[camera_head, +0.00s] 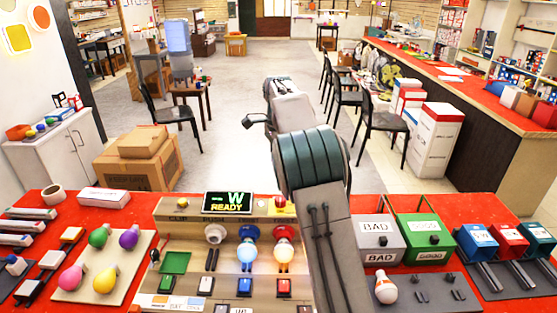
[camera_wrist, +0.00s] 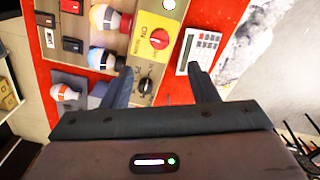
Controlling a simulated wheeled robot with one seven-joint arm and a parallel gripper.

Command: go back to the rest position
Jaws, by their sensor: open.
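My gripper (camera_wrist: 160,88) shows in the wrist view with its two dark fingers spread apart and nothing between them. It is above the red table (camera_wrist: 172,90), facing the edge of a beige control panel (camera_wrist: 130,50). A red knob on a yellow plate (camera_wrist: 159,38) and a black knob (camera_wrist: 145,85) lie just ahead of the fingers. In the head view my arm reaches up from the lower right over the panel; the fingers cannot be made out there.
In the head view, the panel's READY screen (camera_head: 228,202) stands above lit blue (camera_head: 247,252) and red (camera_head: 284,250) bulbs. BAD (camera_head: 377,240) and green (camera_head: 422,238) bins stand right of my arm. Colored bulbs on a board (camera_head: 102,262) lie left. Chairs (camera_head: 383,130) stand beyond the table.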

